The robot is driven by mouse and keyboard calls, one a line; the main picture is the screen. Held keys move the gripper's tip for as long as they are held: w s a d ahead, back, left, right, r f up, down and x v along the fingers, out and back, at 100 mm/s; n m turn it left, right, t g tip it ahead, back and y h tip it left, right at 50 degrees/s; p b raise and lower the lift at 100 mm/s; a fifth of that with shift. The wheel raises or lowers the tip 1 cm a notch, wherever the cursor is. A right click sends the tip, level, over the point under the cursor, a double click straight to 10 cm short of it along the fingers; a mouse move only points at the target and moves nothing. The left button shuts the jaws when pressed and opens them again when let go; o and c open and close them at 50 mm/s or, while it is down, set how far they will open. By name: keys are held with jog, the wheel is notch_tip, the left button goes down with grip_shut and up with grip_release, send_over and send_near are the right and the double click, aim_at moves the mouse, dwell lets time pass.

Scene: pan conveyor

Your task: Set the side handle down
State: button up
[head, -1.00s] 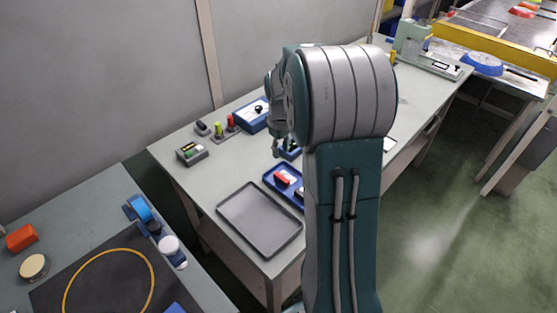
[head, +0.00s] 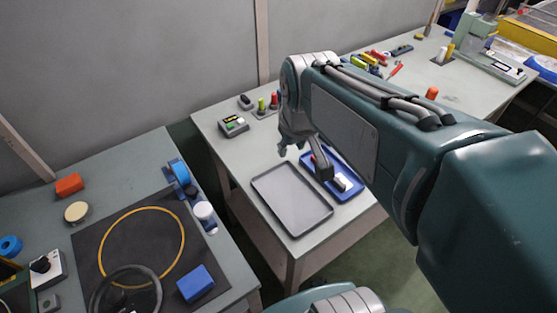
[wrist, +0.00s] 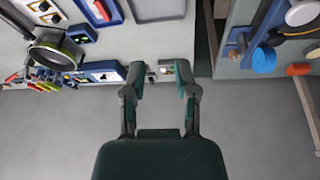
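I cannot tell for sure which piece is the side handle. In the head view my gripper and arm partly hide the blue tray and its contents.
A small button box (head: 233,126) and upright coloured tools (head: 273,100) stand near the wall. The grey tray is empty. A left bench carries a dark mat with a yellow ring (head: 141,207) and a blue block (head: 195,284). A floor gap separates the benches.

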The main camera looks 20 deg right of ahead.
jog(key=s+a+t, duration=0.1)
jog(key=s+a, duration=0.3)
jog(key=s, duration=0.4)
jog(key=shift+a+r+m+t+y, duration=0.2)
jog(key=shift+m+t+y, duration=0.1)
jog(key=shift+m+t, duration=0.1)
dwell(1.1)
